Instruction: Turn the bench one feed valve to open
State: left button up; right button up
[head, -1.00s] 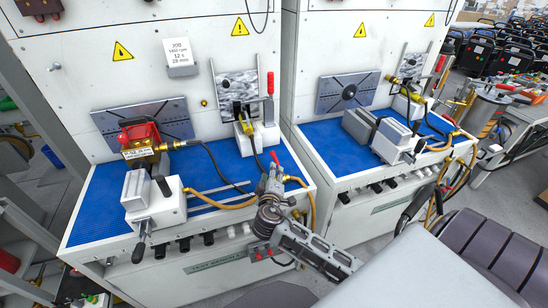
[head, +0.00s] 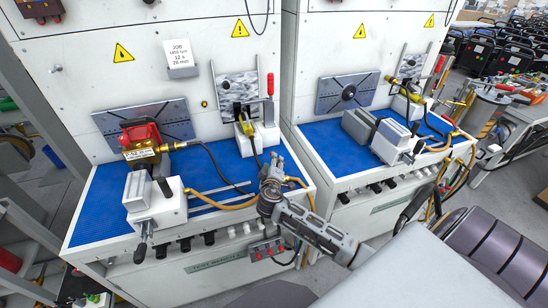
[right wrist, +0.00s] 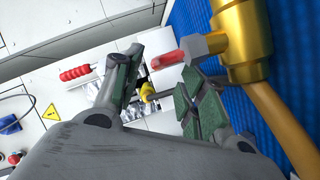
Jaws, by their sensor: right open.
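The bench one feed valve shows in the right wrist view as a brass body (right wrist: 240,40) with a short red lever (right wrist: 168,58), beside the blue mat. A yellow-brown hose runs down from it. My right gripper (right wrist: 158,82) is open, with the red lever near its fingertips and apparently between them in the picture. Contact cannot be told. In the head view my right gripper (head: 272,168) is over the front right corner of bench one and hides the valve. My left gripper is not in view.
Bench one has a blue mat (head: 100,205), a grey vise (head: 152,205), a red and brass unit (head: 141,140) and a red-handled clamp (head: 270,84). Bench two (head: 330,135) stands to the right. A yellow-brown hose (head: 225,205) crosses the front of bench one.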

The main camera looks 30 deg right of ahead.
jog(key=shift+x, duration=2.75)
grip_shut()
